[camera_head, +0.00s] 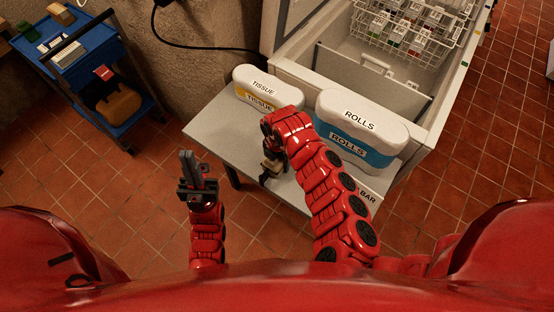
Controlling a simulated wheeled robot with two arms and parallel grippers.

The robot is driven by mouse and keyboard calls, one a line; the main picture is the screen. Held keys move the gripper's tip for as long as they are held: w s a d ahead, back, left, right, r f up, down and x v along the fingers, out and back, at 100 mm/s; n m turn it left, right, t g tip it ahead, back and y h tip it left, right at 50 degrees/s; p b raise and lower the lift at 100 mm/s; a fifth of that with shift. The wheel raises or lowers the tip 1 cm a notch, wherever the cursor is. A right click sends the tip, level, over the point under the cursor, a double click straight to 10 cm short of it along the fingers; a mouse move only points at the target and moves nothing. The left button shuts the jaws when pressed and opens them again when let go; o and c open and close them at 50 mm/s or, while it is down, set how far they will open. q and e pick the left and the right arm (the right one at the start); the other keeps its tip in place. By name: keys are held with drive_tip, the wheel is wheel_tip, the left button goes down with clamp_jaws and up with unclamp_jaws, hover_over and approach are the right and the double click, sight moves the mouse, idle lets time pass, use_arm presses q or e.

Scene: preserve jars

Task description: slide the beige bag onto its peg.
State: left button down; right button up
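My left gripper (194,167) is over the floor left of the grey table, with its fingers pointing up in the picture. A gap shows between the fingers, and I see nothing between them. My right arm reaches over the table, and its gripper (269,168) is low over the tabletop, largely hidden by the red wrist. A small beige patch shows at this gripper; I cannot tell whether it is the beige bag or whether the fingers hold it. I cannot make out a peg.
The grey table (215,125) bears a white-lidded TISSUE container (268,87) and a larger blue-and-white ROLLS container (358,130). Behind them is an open white chest (430,100) with a wire basket (412,32). A blue cart (88,50) holding a brown object (119,104) stands left. Tiled floor between is clear.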

drive_tip(key=shift+r, duration=0.1)
drive_tip(key=shift+w+r, duration=0.1)
drive_tip(key=shift+r, duration=0.45)
wheel_tip(320, 180, up, 8)
drive_tip(key=b, duration=0.2)
drive_tip(key=shift+b, duration=0.4)
drive_tip(key=shift+r, duration=0.35)
